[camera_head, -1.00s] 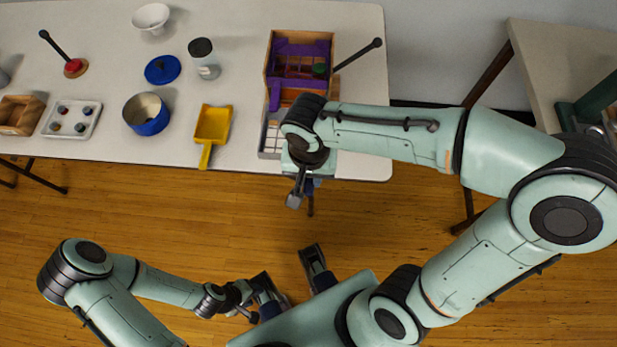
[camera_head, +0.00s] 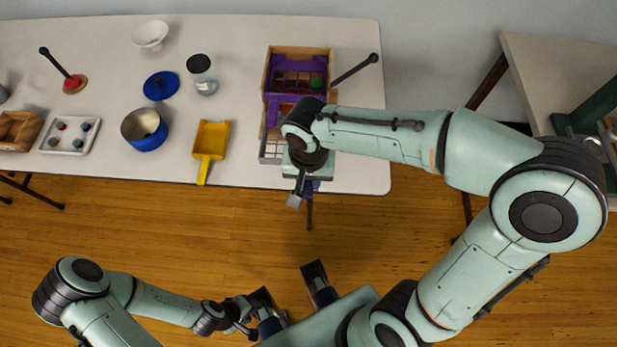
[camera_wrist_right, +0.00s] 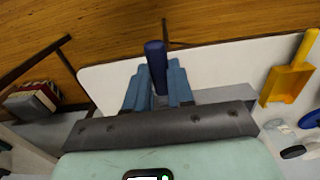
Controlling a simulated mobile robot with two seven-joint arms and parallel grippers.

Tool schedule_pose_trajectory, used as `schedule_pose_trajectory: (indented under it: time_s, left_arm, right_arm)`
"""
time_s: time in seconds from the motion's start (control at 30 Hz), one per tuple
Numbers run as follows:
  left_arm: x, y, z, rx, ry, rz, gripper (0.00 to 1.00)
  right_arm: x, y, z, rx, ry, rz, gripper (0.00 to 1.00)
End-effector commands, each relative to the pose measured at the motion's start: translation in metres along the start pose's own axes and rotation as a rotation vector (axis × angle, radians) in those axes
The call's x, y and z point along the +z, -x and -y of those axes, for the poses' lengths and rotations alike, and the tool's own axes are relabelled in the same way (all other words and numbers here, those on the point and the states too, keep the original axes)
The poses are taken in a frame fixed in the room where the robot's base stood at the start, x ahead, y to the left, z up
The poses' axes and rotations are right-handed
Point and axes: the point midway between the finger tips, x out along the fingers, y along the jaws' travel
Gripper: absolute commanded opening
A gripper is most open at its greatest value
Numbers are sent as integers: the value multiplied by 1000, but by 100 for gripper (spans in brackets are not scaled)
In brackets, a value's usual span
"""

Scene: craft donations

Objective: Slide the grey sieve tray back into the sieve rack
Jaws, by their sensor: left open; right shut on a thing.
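The sieve rack (camera_head: 325,62) is a wooden box with purple parts, at the back right of the table. The grey sieve tray (camera_head: 270,150) juts from its front toward the table's near edge. My right forearm hides much of the tray and how far it is inside. My right gripper (camera_head: 303,190) is over the near table edge in front of the tray. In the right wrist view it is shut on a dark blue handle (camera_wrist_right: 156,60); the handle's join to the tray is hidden. My left gripper (camera_head: 292,290) is open and empty, low over the floor.
A yellow scoop (camera_head: 211,138) lies left of the tray. A dark rod (camera_head: 355,68) sticks out right of the rack. The table's right end is clear.

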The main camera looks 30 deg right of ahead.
Motion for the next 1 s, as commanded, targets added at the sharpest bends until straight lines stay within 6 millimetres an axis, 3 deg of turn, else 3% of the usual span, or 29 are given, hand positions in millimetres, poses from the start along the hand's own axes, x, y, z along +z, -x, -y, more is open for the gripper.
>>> schedule_pose_trajectory:
  time_s: [0.37,1.0]
  left_arm:
    - [0,1,0,0,0,0,43]
    - [0,6,-2,1,-1,-2,43]
  right_arm:
    - [-4,0,0,0,0,0,0]
    - [-30,-2,0,0,0,0,0]
